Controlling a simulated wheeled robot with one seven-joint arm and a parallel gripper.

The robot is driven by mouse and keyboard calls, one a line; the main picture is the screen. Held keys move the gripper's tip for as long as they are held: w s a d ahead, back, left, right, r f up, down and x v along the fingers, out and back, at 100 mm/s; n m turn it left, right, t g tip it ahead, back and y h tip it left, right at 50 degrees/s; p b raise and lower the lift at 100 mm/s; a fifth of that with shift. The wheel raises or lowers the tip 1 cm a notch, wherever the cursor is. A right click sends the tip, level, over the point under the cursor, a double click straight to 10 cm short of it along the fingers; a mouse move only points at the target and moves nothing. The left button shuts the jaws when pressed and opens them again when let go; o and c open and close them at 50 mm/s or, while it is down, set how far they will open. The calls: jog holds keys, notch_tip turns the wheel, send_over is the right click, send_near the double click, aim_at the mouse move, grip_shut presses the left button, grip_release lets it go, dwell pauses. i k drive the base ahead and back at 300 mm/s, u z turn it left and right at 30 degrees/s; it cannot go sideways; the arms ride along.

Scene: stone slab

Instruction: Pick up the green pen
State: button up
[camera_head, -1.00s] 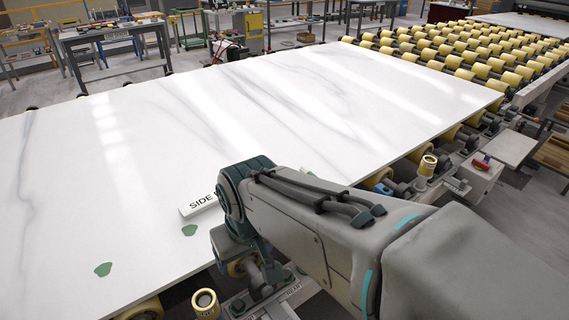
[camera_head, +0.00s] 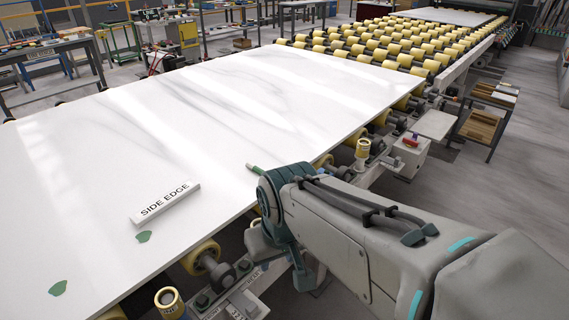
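A small green, stick-like end (camera_head: 254,169) shows on the slab just left of my arm's elbow-like joint; it may be the green pen, and the rest of it is hidden behind my arm. The white stone slab (camera_head: 200,120) carries a white block labelled "SIDE EDGE" (camera_head: 165,204) and two flat green patches, one (camera_head: 143,236) below the block and one (camera_head: 58,288) nearer the lower left. My arm reaches in from the lower right, over the slab's near right edge. My gripper is not visible; whether it holds anything cannot be seen.
The slab rests on yellow rollers (camera_head: 207,250) along its near edge, with more rollers (camera_head: 400,40) beyond. A grey box with a red switch (camera_head: 410,142) stands right of the slab. Workbenches line the back left. Open floor (camera_head: 500,190) lies at the right.

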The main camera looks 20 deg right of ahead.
aim_at(252, 167)
jog(key=z, duration=1.15)
jog(key=i, duration=1.15)
jog(key=u, duration=0.8)
